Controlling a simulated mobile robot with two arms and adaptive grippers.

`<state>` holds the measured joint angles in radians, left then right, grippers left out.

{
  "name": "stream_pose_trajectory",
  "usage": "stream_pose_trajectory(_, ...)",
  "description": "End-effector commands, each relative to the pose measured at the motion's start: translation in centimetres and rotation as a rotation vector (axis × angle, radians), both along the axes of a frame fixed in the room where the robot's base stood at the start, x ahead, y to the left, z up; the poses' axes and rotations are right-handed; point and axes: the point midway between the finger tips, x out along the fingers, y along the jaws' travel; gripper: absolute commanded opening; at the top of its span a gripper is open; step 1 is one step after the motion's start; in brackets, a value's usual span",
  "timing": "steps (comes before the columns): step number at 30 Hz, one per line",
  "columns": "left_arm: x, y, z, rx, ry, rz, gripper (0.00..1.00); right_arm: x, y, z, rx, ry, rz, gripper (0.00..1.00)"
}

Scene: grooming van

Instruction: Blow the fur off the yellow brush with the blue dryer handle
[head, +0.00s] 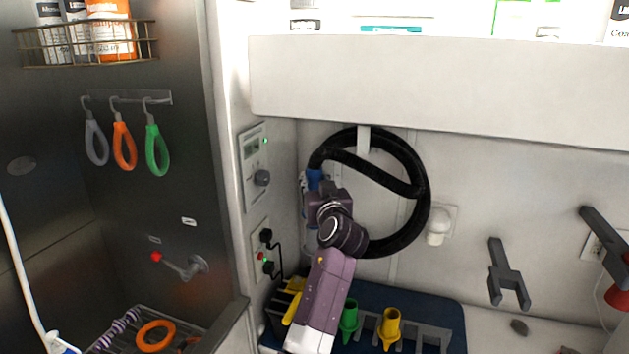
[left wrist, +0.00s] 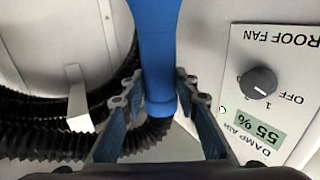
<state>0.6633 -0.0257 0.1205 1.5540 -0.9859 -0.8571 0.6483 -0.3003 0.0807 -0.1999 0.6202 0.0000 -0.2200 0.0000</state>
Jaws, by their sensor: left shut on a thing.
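The blue dryer handle (head: 315,177) is at the end of the thick black hose (head: 421,205), which hangs coiled on the back wall. In the left wrist view the blue handle (left wrist: 156,45) runs between the fingers of my left gripper (left wrist: 158,90), which is shut on it. In the head view my left gripper (head: 314,188) is at the coil's left side and partly covers the handle. A yellow thing (head: 292,300), perhaps the yellow brush, is in a dark holder below, partly hidden by my left arm. I cannot make out fur on it. My right gripper is out of view.
A control panel (head: 254,165) is close left of the gripper. An overhead cabinet (head: 440,85) hangs above.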

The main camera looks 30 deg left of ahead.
Motion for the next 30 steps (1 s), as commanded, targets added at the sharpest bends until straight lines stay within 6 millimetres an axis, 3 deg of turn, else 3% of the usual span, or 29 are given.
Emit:
stream_pose_trajectory(18, -1.0, 4.3, 0.4, 0.003, -0.004, 0.000, 0.00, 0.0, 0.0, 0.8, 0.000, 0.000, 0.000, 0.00)
stream_pose_trajectory(30, -1.1, 4.9, 0.3, 0.003, -0.004, -0.001, 0.00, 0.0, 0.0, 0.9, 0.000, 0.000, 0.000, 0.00)
